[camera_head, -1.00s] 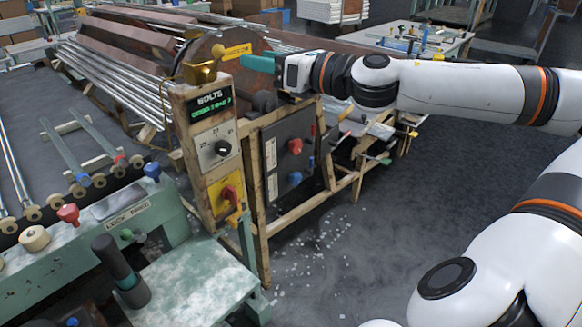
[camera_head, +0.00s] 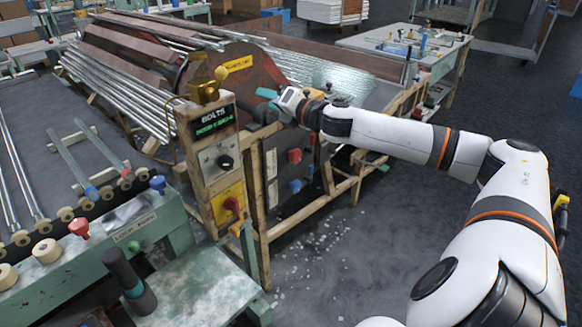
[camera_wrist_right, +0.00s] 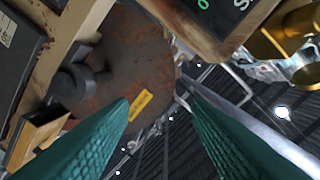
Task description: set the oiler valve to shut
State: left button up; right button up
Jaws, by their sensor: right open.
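The oiler valve is a brass fitting (camera_head: 204,93) on top of the wooden post that carries the BOLTS display. A short lever with a pale yellow ball knob (camera_head: 221,73) rises from it, leaning slightly right. Part of the brass body also shows at the upper right of the right wrist view (camera_wrist_right: 268,45). My right gripper (camera_head: 264,95) is to the right of the oiler, with clear space between them. Its teal fingers are apart and empty in the right wrist view (camera_wrist_right: 160,115). My left gripper is not in view.
Below the oiler, the post holds the BOLTS display (camera_head: 211,121), a black dial (camera_head: 226,162) and a red switch (camera_head: 232,204). A rusty drum with a yellow label (camera_head: 238,64) stands behind my right gripper. The floor (camera_head: 340,250) at right is open.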

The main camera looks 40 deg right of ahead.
jog(key=d+f+m+g+h+p, duration=0.1)
jog(key=f+m, duration=0.4)
jog(key=f, duration=0.6)
jog(key=s+d+f+m+g+h+p, duration=0.1)
jog(key=d+f+m+g+h+p, duration=0.1)
jog(key=f, duration=1)
jog(key=d+m+g+p, duration=0.1)
jog(key=d+m, duration=0.1)
jog(key=m, duration=0.1)
jog(key=shift+f, duration=0.3)
